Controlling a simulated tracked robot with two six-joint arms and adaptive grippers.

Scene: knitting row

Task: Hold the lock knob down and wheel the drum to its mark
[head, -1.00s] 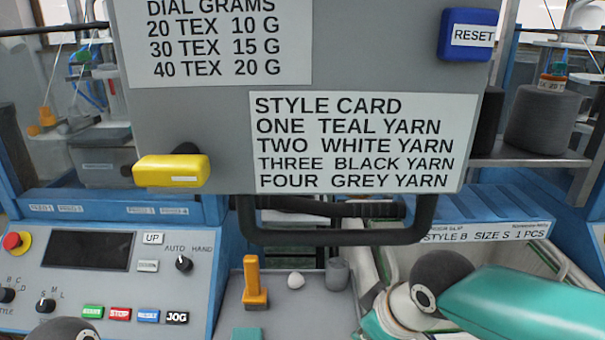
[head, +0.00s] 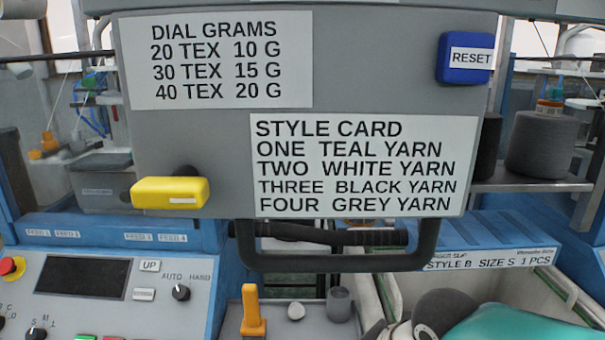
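I cannot make out a drum, its mark or a knob labelled as a lock in the head view. A yellow block-shaped handle (head: 170,193) sticks out from the grey machine cover at left. A small black selector knob (head: 181,292) labelled AUTO HAND is on the control panel. My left gripper is out of view too.
A black bar handle (head: 340,262) hangs under the grey cover (head: 215,150). A blue RESET button (head: 468,59) is at upper right. Dark yarn cones (head: 541,145) stand on a right-hand shelf. The control panel (head: 110,315) fills the lower left. A pale bin (head: 470,290) lies behind my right arm.

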